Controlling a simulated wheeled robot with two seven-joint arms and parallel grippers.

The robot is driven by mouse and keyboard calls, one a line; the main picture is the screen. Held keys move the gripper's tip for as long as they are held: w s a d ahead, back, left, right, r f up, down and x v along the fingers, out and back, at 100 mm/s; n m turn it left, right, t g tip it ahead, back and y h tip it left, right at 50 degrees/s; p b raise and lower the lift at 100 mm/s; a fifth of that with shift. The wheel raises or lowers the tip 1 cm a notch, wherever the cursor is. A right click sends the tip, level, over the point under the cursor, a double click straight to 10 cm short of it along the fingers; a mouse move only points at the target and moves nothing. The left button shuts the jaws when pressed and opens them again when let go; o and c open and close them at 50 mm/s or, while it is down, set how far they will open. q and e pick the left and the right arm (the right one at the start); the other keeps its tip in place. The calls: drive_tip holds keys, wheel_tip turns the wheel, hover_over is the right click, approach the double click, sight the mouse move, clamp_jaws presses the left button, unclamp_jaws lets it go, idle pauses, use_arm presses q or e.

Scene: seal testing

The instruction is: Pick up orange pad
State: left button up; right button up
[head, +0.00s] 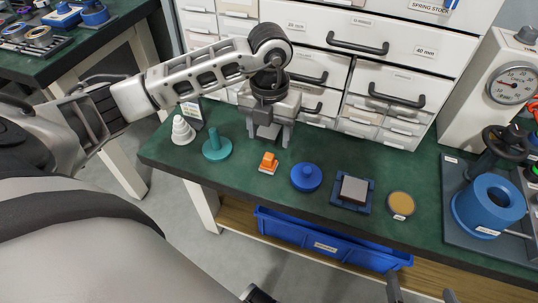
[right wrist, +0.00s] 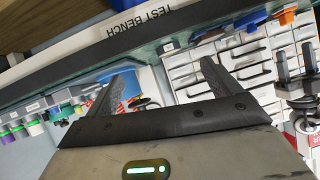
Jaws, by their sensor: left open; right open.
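The small orange piece (head: 268,161), blocky with a raised top, sits on the green bench near its front edge in the head view. My left gripper (head: 268,138) is open and points down just behind and above it, with nothing between its fingers. A gap shows between the fingertips and the orange piece. My right gripper (head: 422,297) shows only its fingertips at the bottom edge of the head view, in front of the bench. In the right wrist view my right gripper (right wrist: 165,75) has its fingers apart and empty.
A teal knobbed disc (head: 217,147) and a white stepped cone (head: 182,130) stand left of the orange piece. A blue knobbed disc (head: 306,177), a grey block on a blue base (head: 353,190) and a tan disc (head: 401,204) lie right. White drawers (head: 345,75) rise behind.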

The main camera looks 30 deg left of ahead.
sight(268, 155)
use_arm(q)
wheel_tip(268, 155, down, 4)
drive_tip(key=f, duration=0.2)
drive_tip(key=f+b, duration=0.1)
drive_tip(key=f, duration=0.2)
drive_tip(key=shift+w+a+f, duration=0.25)
drive_tip(key=shift+f, duration=0.05)
drive_tip(key=c, duration=1.1)
use_arm(e)
drive_tip(key=f, duration=0.3)
drive_tip(key=shift+w+a+g, duration=0.2)
drive_tip(key=shift+a+g, duration=0.1)
drive_tip(key=shift+a, duration=0.1)
